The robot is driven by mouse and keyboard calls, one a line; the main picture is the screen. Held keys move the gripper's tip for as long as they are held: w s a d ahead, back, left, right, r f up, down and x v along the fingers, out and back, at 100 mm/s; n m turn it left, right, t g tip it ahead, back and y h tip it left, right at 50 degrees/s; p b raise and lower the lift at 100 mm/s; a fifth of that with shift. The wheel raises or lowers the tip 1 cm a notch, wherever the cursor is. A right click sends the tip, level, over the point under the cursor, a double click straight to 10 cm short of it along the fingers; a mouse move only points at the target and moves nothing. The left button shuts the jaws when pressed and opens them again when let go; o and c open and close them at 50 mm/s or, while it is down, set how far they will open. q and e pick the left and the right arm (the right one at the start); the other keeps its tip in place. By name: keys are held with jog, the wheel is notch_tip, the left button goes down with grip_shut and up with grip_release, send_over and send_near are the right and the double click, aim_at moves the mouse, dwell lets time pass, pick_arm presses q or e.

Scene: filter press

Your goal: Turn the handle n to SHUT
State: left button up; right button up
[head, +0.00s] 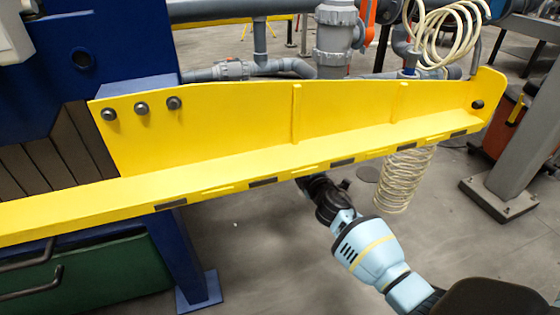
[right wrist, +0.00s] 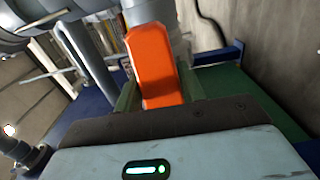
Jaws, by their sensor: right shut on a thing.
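An orange handle (right wrist: 154,68) stands upright in the right wrist view, close in front of the camera. My right gripper (right wrist: 158,88) is shut on it, with a finger at each side. The handle's lower end is hidden by the gripper body, and no letter or SHUT mark can be read. In the head view my right arm reaches in from the lower right, and its gripper end is hidden behind the yellow beam. An orange-red handle (head: 369,13) shows at the top of that view beside a grey valve; I cannot tell whether it is the same one. My left gripper is not in view.
A long yellow beam (head: 240,135) crosses the head view in front of grey pipes (head: 337,40). A coiled cream hose (head: 405,178) hangs beside my right arm. A blue frame (head: 110,40) stands at the left. Bare floor (head: 270,260) shows below the beam.

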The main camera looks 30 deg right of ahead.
jog(key=shift+c, duration=1)
jog(key=shift+a+f+m+b, duration=0.15)
jog(key=shift+f+m+b, duration=0.55)
jog(key=shift+m, duration=0.5)
jog(key=shift+f+m, duration=0.35)
jog(key=shift+m, duration=0.45)
jog(key=w+a+f+m+b, duration=0.1)
jog(key=a+f+m, duration=0.2)
jog(key=m, duration=1.2)
jog(key=shift+w+a+f, duration=0.3)
jog(key=shift+a+f, duration=0.1)
jog(key=shift+a, duration=1.3)
jog(key=o, duration=1.1)
jog(key=shift+o, duration=0.2)
jog(key=shift+s+d, duration=0.1)
